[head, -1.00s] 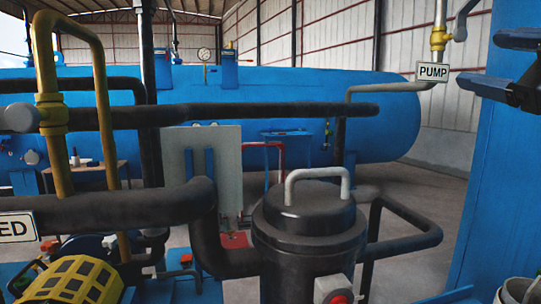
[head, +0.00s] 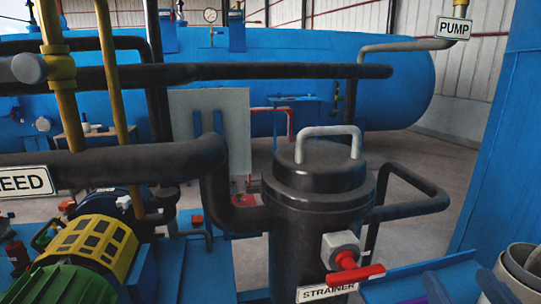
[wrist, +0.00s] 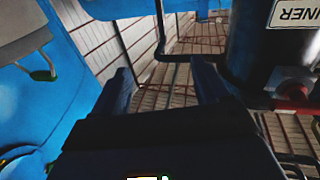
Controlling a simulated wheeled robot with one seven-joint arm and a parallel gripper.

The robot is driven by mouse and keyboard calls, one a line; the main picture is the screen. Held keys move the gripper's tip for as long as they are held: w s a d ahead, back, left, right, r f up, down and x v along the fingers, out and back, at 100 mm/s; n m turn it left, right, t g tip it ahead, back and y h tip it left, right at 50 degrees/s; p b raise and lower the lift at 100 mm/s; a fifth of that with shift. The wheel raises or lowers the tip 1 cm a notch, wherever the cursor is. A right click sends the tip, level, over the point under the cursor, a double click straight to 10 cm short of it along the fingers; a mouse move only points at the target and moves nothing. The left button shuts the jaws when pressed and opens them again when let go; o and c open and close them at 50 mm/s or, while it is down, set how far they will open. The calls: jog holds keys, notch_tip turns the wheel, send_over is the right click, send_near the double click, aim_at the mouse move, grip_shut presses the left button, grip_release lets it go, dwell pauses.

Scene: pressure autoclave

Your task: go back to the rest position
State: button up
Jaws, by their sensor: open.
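My gripper (wrist: 163,85) shows in the wrist view as two dark blue fingers, spread apart with nothing between them. In the wrist view a dark body with a partly cut-off sign (wrist: 296,12) and a red part (wrist: 291,90) are to the right of the fingers.
Black pipes (head: 110,163) cross the left side. A yellow slotted guard (head: 90,243) and green machine part (head: 62,284) are at lower left. A blue panel (head: 505,150) closes the right side. A large blue tank (head: 400,85) lies behind, with open floor before it.

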jog(key=s+a+f+m+g, duration=0.1)
jog(key=s+a+f, duration=0.1)
jog(key=s+f, duration=0.4)
jog(key=s+a+f+g, duration=0.1)
jog(key=s+f, duration=0.3)
jog(key=s, duration=0.4)
jog(key=s+a+f+n+g+y, duration=0.1)
jog(key=s+g, duration=0.1)
jog(key=s, duration=1.4)
jog(key=shift+s+a+f, duration=0.15)
jog(key=shift+s+a, duration=0.05)
jog(key=shift+s, duration=0.05)
